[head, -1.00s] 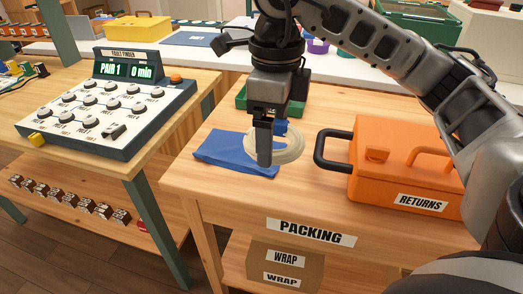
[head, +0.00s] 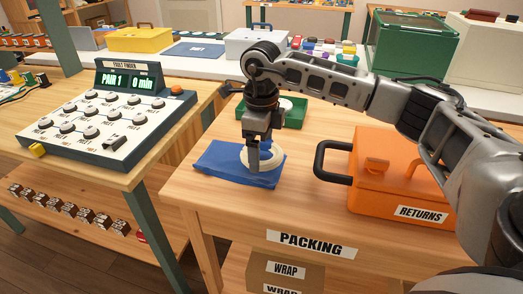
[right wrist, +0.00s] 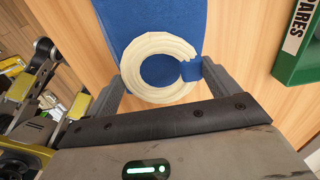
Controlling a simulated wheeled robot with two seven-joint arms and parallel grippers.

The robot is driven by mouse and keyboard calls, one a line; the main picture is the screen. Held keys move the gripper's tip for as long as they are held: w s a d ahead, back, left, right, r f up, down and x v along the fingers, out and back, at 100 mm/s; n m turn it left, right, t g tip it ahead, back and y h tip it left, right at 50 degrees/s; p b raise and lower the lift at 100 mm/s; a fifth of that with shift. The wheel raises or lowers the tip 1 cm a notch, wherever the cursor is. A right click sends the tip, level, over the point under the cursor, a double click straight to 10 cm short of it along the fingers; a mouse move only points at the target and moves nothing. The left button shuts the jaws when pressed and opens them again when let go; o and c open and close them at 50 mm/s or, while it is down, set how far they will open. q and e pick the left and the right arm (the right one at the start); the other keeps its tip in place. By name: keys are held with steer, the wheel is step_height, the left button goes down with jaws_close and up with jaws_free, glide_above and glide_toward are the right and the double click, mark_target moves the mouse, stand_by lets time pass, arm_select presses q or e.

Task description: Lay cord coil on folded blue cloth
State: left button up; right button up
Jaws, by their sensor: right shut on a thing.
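The cord coil (head: 277,159) is a cream ring with a blue band, which shows in the right wrist view (right wrist: 150,42). My right gripper (head: 253,166) is shut on the coil, with one finger at each side of it. The folded blue cloth (head: 215,164) lies flat on the packing table, and the coil is over its right part. In the right wrist view the cloth (right wrist: 190,18) shows behind the coil and through its middle. I cannot tell whether the coil touches the cloth. My left gripper is not in view.
An orange returns box (head: 385,165) with a black handle stands to the right on the packing table (head: 235,210). A green tray (head: 297,118) is behind the gripper. The fault finder panel (head: 105,120) is on the left table. Bare wood lies in front of the cloth.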

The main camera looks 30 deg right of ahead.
steer(key=shift+f, duration=0.8)
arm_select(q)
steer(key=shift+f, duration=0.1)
arm_select(e)
steer(key=shift+f, duration=0.1)
arm_select(q)
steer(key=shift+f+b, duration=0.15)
steer(key=shift+b, duration=0.2)
arm_select(e)
steer(key=shift+f, duration=0.4)
steer(key=shift+s+f, duration=0.1)
steer(key=o, duration=0.8)
steer(key=shift+d, duration=0.1)
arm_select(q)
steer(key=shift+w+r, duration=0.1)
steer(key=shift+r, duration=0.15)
